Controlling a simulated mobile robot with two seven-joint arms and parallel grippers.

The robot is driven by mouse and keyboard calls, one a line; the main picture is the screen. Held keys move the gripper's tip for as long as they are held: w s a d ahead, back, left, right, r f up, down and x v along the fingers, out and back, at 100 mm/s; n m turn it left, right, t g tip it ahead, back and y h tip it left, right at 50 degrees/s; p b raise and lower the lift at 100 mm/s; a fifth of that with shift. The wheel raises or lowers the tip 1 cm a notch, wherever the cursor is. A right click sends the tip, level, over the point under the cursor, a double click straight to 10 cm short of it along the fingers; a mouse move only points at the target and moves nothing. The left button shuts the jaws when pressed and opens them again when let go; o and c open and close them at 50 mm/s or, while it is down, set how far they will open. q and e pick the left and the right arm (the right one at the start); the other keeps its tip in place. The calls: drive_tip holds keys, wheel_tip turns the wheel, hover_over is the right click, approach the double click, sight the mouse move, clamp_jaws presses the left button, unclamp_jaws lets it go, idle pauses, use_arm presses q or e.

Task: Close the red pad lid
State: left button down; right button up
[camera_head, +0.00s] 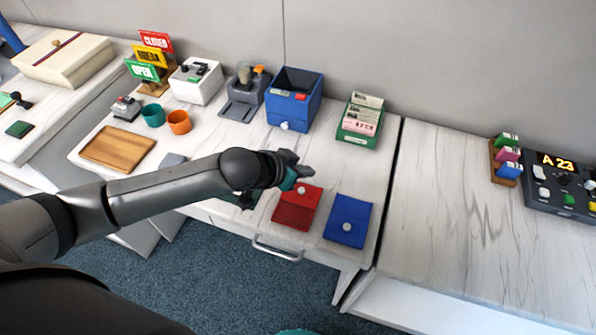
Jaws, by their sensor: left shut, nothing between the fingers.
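The red pad (295,210) lies near the front edge of the middle table, with a pale round knob near its far edge. From this angle I cannot tell how far its lid is down. My left gripper (296,178) is shut and empty, just beyond the far left side of the red pad. Whether it touches the lid is unclear. The blue pad (345,228) with a pale knob lies apart, to the right of the red one. A dark green pad (236,200) is partly hidden by my left arm. My right gripper is not in view.
A blue box (293,98) and a green card box (360,122) stand behind. Orange (179,122) and teal (153,115) cups and a wooden tray (118,148) are at left. A drawer handle (277,249) juts from the front. The right table's middle is clear.

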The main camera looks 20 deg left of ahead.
sight(302, 189)
use_arm(q)
drive_tip(key=b+x, duration=0.1)
drive_tip(key=x, duration=0.3)
drive_tip(key=shift+w+d+f, duration=0.1)
drive_tip(key=shift+w+f, duration=0.15)
drive_tip(key=shift+f, duration=0.05)
drive_tip(key=shift+s+a+f, duration=0.15)
drive_tip(key=shift+s+a, duration=0.15)
drive_tip(key=shift+s, duration=0.25)
drive_tip(key=shift+s+a+f, duration=0.15)
drive_tip(key=shift+s+a, duration=0.15)
drive_tip(key=shift+s, duration=0.25)
drive_tip(key=shift+s+a+f, duration=0.2)
drive_tip(key=shift+s+a, duration=0.1)
drive_tip(key=shift+s, duration=0.3)
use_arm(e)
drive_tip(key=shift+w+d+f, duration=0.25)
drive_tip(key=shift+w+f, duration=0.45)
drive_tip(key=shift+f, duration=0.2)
